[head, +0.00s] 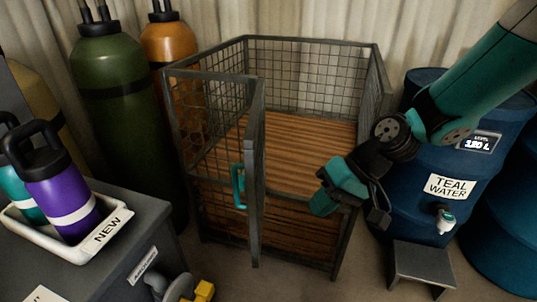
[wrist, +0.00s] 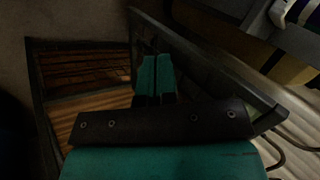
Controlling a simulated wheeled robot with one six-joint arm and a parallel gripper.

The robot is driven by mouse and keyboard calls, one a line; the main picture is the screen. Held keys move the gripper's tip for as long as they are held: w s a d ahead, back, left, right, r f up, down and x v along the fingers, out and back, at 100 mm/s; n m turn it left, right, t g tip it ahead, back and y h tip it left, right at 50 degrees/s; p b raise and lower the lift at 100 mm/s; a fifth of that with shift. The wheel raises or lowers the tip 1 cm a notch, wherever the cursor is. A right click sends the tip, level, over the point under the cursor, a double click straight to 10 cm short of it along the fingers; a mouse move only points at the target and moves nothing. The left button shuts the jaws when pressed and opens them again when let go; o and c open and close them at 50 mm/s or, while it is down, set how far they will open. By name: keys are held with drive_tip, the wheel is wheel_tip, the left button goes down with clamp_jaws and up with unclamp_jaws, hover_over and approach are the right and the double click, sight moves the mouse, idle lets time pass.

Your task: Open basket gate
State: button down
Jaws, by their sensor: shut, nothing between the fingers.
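The basket (head: 312,40) is a grey metal frame with mesh walls and a wooden slatted floor (head: 300,150). Its mesh gate (head: 257,130) stands swung outward from the left front side, leaving the front right part open. A teal handle (head: 238,186) is on the gate near its free edge. My gripper (head: 322,204) is right of the gate, in front of the opening, apart from the handle. In the wrist view its teal fingers (wrist: 154,75) are together and empty. A dark frame bar (wrist: 225,85) runs beside them, and the slatted floor (wrist: 90,110) shows at left.
A blue teal-water drum (head: 415,185) with a tap stands at right, a small grey stool (head: 422,264) before it. Green (head: 118,110) and orange (head: 170,45) cylinders stand behind left. A grey bench (head: 95,277) at front left holds a white tray (head: 70,247) with bottles.

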drive_tip(key=w+d+r+m+t+y+p, duration=0.15)
drive_tip(key=w+m+p, duration=0.3)
drive_tip(key=p, duration=0.65)
drive_tip(key=w+a+f+p, duration=0.1)
drive_tip(key=a+f+p, duration=0.1)
drive_tip(key=a+f, duration=0.4)
drive_tip(key=shift+w+a+f+p, duration=0.25)
drive_tip(key=shift+w+a+p, duration=0.1)
drive_tip(key=shift+a, duration=2.4)
drive_tip(key=shift+n, duration=0.25)
